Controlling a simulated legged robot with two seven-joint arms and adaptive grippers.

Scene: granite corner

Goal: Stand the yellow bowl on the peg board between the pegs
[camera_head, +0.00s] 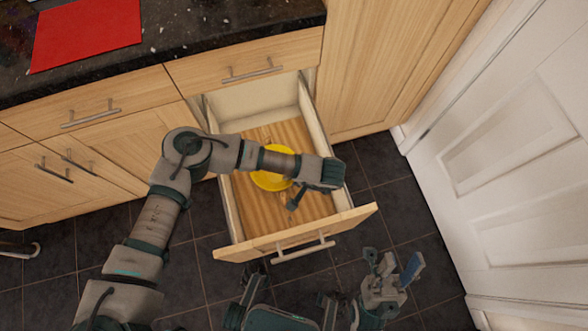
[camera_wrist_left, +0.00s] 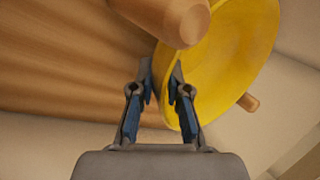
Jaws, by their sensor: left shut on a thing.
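The yellow bowl (camera_head: 272,172) is inside the open drawer, over the wooden peg board (camera_head: 254,206). My left arm covers part of it in the head view. In the left wrist view the bowl (camera_wrist_left: 225,60) is tipped on its side, and my left gripper (camera_wrist_left: 162,88) is shut on its rim. A thick round peg (camera_wrist_left: 180,20) is close in front of the bowl, and another peg end (camera_wrist_left: 249,102) shows beyond its edge. I cannot tell whether the bowl touches the board. My right gripper (camera_head: 391,264) is open and empty, outside the drawer at the lower right.
The drawer's front panel (camera_head: 350,220) and side walls enclose the board. A dark counter (camera_head: 215,27) with a red mat (camera_head: 88,32) is above. A white door (camera_head: 510,150) stands at the right. Dark floor tiles (camera_head: 375,170) are clear right of the drawer.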

